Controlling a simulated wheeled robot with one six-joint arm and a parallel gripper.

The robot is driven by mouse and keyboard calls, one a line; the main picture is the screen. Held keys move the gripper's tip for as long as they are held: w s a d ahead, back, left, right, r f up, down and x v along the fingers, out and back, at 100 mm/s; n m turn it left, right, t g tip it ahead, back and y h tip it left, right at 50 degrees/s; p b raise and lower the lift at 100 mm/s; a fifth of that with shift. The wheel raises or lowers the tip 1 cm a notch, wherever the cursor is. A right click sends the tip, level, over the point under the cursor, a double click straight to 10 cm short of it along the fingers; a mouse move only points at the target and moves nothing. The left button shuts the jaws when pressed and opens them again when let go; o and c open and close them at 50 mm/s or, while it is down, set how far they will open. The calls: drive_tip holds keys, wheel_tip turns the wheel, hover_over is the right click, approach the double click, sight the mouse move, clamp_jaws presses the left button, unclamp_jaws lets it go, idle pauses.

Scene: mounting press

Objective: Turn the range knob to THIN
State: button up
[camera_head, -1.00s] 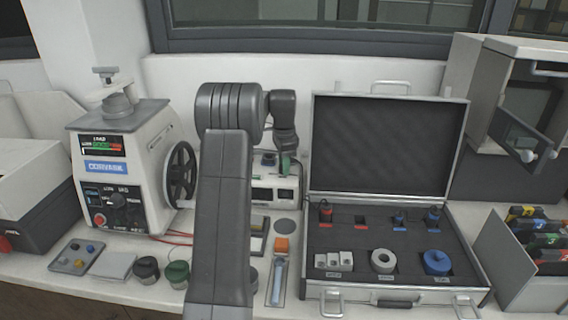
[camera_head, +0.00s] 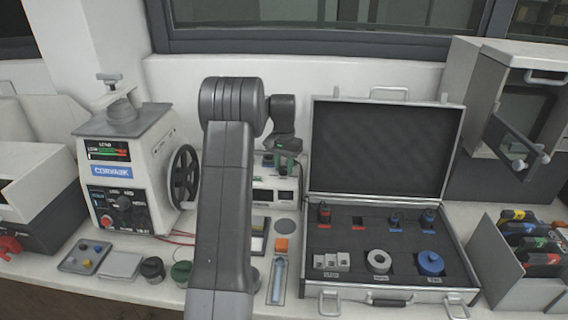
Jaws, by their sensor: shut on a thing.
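A small white device (camera_head: 262,195) with dark display windows stands at the back of the bench, partly behind my arm. My gripper (camera_head: 286,165) points down at its top right and is shut, apparently on the range knob there. The knob and its markings are hidden by the gripper or too small to read, so I cannot tell its setting. Green shows around the fingertips.
The press (camera_head: 125,170) with its black handwheel (camera_head: 183,178) stands left. An open case (camera_head: 385,280) with several fittings lies right. A cabinet (camera_head: 500,100) stands far right.

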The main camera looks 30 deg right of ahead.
sight(284, 168)
drive_tip(key=shift+n, duration=0.9)
drive_tip(key=o, duration=1)
drive_tip(key=shift+c, duration=0.2)
wheel_tip(284, 168, up, 14)
drive_tip(key=shift+b, duration=0.3)
drive_tip(key=shift+f, duration=0.15)
wheel_tip(284, 168, down, 14)
drive_tip(key=shift+r+p, duration=0.15)
drive_tip(key=shift+p, duration=0.35)
